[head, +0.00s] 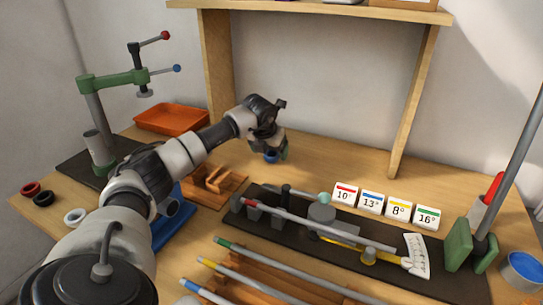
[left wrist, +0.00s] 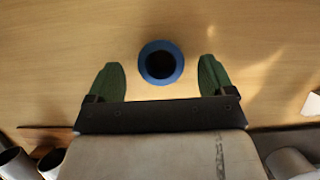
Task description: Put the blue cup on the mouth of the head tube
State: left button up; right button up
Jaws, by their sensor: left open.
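The blue cup (head: 271,157) is a small ring with a dark hollow, on the bare wooden table behind the wooden rack. In the left wrist view the blue cup (left wrist: 161,62) lies between the two green fingers, with a gap on each side. My left gripper (head: 272,150) is open and points down over it; in the left wrist view its fingertips (left wrist: 161,78) touch nothing. A short grey tube (head: 98,148), which looks like the head tube, stands upright on the green press stand at the left. My right gripper is out of view.
An orange tray (head: 172,119) stands at the back left. Red (head: 31,188), black and white rings lie at the front left. A dark jig board (head: 330,240) with a long tube and angle cards fills the right. The press arm (head: 115,80) overhangs the upright tube.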

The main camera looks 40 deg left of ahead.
pick_arm(q)
jog(key=shift+x, duration=0.85)
jog(key=shift+r, duration=0.1)
jog(key=shift+c, duration=0.4)
jog(key=c, duration=1)
jog(key=shift+r, duration=0.1)
